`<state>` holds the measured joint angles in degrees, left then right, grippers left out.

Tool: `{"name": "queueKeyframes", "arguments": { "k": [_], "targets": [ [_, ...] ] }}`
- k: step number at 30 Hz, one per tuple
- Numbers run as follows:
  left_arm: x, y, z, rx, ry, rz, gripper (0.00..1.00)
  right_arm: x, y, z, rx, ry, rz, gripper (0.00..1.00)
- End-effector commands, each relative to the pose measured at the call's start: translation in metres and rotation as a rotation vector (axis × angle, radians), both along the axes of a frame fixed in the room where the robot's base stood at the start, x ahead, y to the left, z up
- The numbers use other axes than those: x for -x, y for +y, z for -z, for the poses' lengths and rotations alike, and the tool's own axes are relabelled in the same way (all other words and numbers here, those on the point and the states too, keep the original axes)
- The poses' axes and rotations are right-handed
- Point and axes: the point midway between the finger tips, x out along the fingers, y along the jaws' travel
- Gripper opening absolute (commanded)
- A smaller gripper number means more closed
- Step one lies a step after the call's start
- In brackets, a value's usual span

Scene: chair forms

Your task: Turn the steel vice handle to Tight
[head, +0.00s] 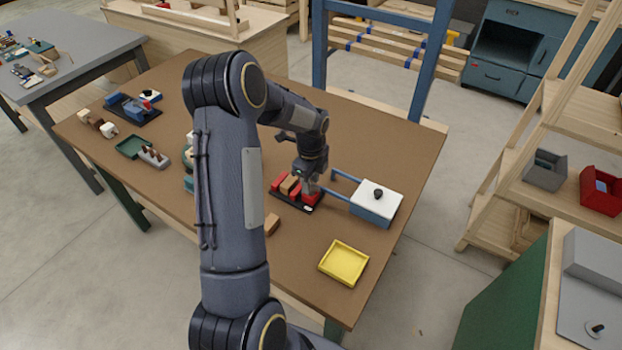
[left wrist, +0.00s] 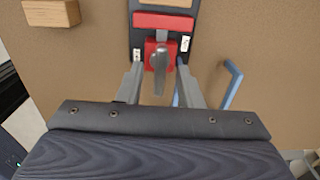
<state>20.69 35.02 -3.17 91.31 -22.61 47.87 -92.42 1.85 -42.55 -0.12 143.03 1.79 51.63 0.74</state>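The red vice (head: 311,199) stands on a dark base on the brown table, with a wooden block (head: 290,184) between its jaws. In the left wrist view the red vice (left wrist: 163,21) is at the top centre. Its steel handle (left wrist: 159,72) points down the picture, towards my gripper. Small white labels (left wrist: 185,44) sit on either side of the handle; I cannot read them. My left gripper (head: 309,187) is at the front of the vice. In the left wrist view its fingers (left wrist: 158,82) are open, one on each side of the handle with gaps. My right gripper is not in view.
A blue box with a white lid and black knob (head: 378,196) and blue rails stands right of the vice. A yellow tray (head: 344,263) and a loose wooden block (head: 272,223) lie nearer. A green tray (head: 131,146) and other items are at the left.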

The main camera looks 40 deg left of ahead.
Motion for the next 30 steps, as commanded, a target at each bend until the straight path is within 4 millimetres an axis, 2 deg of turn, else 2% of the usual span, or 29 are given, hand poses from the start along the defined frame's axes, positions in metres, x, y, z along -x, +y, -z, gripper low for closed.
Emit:
{"name": "queueKeyframes", "arguments": {
  "k": [4,11,23,30],
  "targets": [
    [0.0,0.0,0.0,0.0,0.0,0.0,0.3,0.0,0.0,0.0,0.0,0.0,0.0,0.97],
    [0.0,0.0,0.0,0.0,0.0,-0.001,0.0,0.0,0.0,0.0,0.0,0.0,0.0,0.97],
    [0.0,0.0,0.0,0.0,-0.001,-0.04,0.0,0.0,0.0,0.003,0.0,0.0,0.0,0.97],
    [-0.001,0.0,0.001,0.0,-0.002,-0.177,0.0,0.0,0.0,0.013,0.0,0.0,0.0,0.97]
  ]
}}
